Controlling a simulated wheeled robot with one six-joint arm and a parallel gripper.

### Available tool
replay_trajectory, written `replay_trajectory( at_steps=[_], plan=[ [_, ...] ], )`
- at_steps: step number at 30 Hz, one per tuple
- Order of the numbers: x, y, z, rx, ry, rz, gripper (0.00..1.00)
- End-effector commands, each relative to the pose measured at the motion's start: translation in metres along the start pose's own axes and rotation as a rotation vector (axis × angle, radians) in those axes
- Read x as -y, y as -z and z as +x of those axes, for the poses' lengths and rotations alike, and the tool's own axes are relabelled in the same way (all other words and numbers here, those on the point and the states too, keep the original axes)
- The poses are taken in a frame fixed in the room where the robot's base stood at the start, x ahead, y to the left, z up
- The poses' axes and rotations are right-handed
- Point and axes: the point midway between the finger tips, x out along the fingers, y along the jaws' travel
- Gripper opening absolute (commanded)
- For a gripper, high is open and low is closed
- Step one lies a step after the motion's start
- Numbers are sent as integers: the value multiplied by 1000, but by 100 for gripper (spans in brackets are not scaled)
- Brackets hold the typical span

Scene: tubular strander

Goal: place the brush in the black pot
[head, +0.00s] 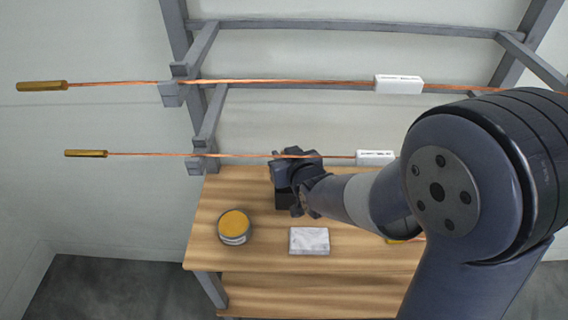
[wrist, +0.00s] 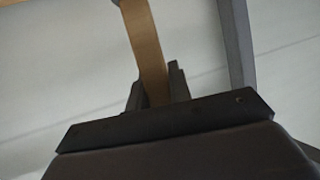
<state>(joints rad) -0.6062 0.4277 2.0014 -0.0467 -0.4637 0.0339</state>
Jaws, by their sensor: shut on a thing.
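My gripper (head: 284,168) is at the back of the wooden table, over a dark pot (head: 283,200) that shows only partly behind my wrist. In the wrist view my gripper (wrist: 157,92) is shut on a long tan strip, which looks like the handle of the brush (wrist: 146,45). It runs up out of the picture between the two dark fingers. The brush's bristles do not show in either view. I cannot tell whether any part of the brush is inside the pot.
The wooden table (head: 265,256) holds an open can with a yellow top (head: 235,224) and a white folded cloth or pad (head: 309,240). Copper rods (head: 260,82) with white tags (head: 398,84) cross above the table on a grey frame (head: 203,48). The lower rod passes close to my gripper.

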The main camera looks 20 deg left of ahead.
Motion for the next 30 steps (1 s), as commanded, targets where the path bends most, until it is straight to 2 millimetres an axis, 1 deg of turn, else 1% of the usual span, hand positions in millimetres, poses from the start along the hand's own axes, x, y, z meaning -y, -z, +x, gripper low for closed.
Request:
replay_trajectory(
  at_steps=[4, 10, 15, 23, 28, 29, 30],
  plan=[
    [0, -10, 4, 3, 0, -1, 0],
    [0, -33, 13, 4, 0, -1, 0],
    [-2, -35, 18, -1, -1, -1, 0],
    [-2, -36, 18, -2, 0, -1, 0],
    [-2, -40, 20, -2, 0, -1, 0],
    [-1, -39, 20, -1, 0, -1, 22],
    [-1, -38, 19, -1, 0, -1, 25]
  ],
)
